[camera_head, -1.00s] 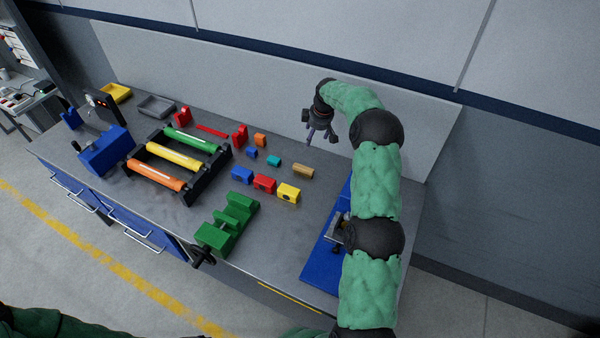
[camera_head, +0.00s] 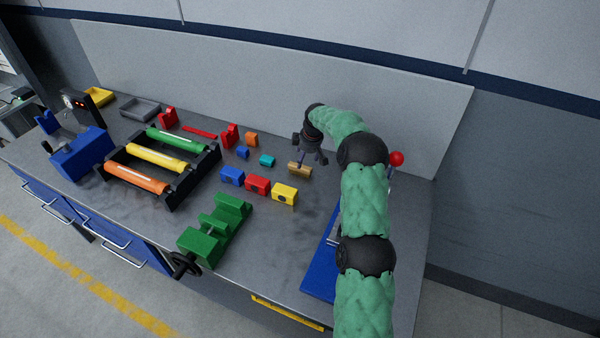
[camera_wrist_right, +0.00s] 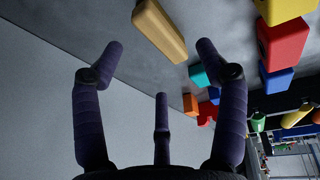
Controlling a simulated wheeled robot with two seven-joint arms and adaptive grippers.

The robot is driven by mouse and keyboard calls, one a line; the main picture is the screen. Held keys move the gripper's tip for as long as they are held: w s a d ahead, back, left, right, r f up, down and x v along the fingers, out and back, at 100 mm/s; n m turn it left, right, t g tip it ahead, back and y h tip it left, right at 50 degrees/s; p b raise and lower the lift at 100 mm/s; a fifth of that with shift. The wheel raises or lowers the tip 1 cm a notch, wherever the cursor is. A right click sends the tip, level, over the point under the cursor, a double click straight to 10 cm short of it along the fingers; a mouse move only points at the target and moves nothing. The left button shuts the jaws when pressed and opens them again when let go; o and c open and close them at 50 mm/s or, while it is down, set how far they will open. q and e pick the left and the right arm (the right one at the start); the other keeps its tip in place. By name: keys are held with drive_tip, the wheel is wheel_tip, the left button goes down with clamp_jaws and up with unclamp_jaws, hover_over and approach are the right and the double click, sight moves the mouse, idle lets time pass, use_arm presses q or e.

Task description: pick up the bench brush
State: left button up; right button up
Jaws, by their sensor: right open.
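The tan, wood-coloured block (camera_head: 300,169), which I take to be the bench brush, lies on the grey bench right of the small coloured blocks. In the right wrist view the tan block (camera_wrist_right: 159,29) lies ahead of the fingertips, between their lines and apart from them. My right gripper (camera_head: 311,160) is open and empty, close above and beside the block, and hides part of it in the head view. Its spread dark fingers (camera_wrist_right: 160,52) show in the wrist view. My left gripper is not in view.
Blue (camera_head: 232,176), red (camera_head: 257,185) and yellow (camera_head: 284,194) blocks sit in front of the tan block; a teal block (camera_head: 267,160) is left of it. A green vise (camera_head: 215,230) stands nearer. The grey back panel (camera_head: 250,85) rises behind. A red ball (camera_head: 396,158) stands right of my arm.

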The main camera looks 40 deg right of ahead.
drive_tip(key=shift+w+b+x, duration=0.2)
drive_tip(key=shift+b+x, duration=0.1)
drive_tip(key=shift+x, duration=1.75)
drive_tip(key=shift+w+b+x, duration=0.2)
drive_tip(key=shift+b+x, duration=0.05)
drive_tip(key=shift+x, duration=1.75)
drive_tip(key=shift+r, duration=0.1)
drive_tip(key=shift+f, duration=0.25)
drive_tip(key=c, duration=1.4)
